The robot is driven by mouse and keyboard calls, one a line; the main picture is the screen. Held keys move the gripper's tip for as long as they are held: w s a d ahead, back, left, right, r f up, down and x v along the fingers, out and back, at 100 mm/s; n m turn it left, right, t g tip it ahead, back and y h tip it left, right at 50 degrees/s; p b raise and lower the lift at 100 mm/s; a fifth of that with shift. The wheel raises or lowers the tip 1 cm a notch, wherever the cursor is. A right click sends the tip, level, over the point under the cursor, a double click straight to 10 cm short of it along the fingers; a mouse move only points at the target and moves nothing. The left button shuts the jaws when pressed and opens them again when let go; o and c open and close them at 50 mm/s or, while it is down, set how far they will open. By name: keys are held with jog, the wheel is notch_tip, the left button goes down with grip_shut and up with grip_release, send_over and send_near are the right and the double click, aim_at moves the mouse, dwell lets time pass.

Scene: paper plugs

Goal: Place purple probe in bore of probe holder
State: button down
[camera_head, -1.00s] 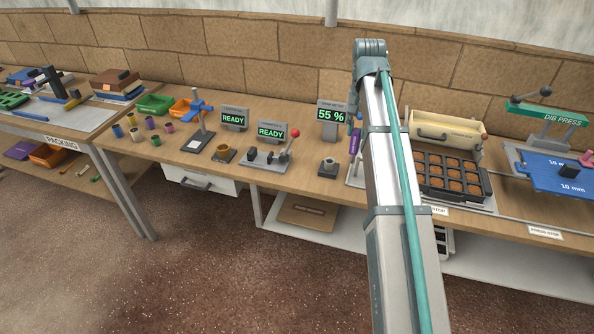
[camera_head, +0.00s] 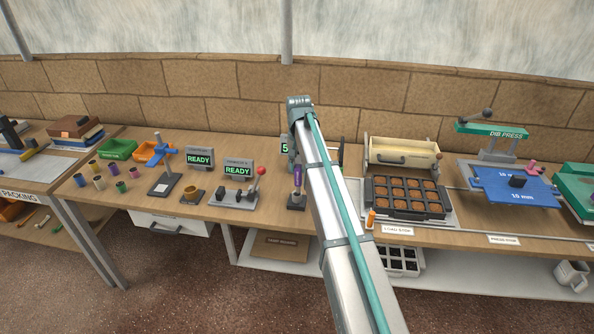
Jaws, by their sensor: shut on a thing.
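The purple probe (camera_head: 297,177) is upright just left of my arm, directly above the small dark probe holder (camera_head: 296,203). Its lower end meets the holder's top in this view; I cannot tell whether it is in the bore or just above it. My gripper (camera_head: 297,165) is shut on the probe's upper part and is mostly hidden by my own arm. The holder's bore is hidden behind the probe's lower end.
To the right are a dark moulded tray (camera_head: 408,213) and an orange plug (camera_head: 371,217).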

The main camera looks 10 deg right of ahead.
aim_at(297, 174)
jog(key=shift+w+a+f, duration=0.1)
jog(key=shift+w+f, duration=0.5)
jog(key=shift+f+p, duration=0.6)
jog(key=shift+f, duration=1.25)
jog(key=c, duration=0.9)
grip_release()
jog(key=shift+c, duration=0.2)
jog(key=shift+r, duration=0.15)
notch_tip(297, 174, up, 12)
jog(key=b, duration=0.3)
jog(key=shift+r, duration=0.1)
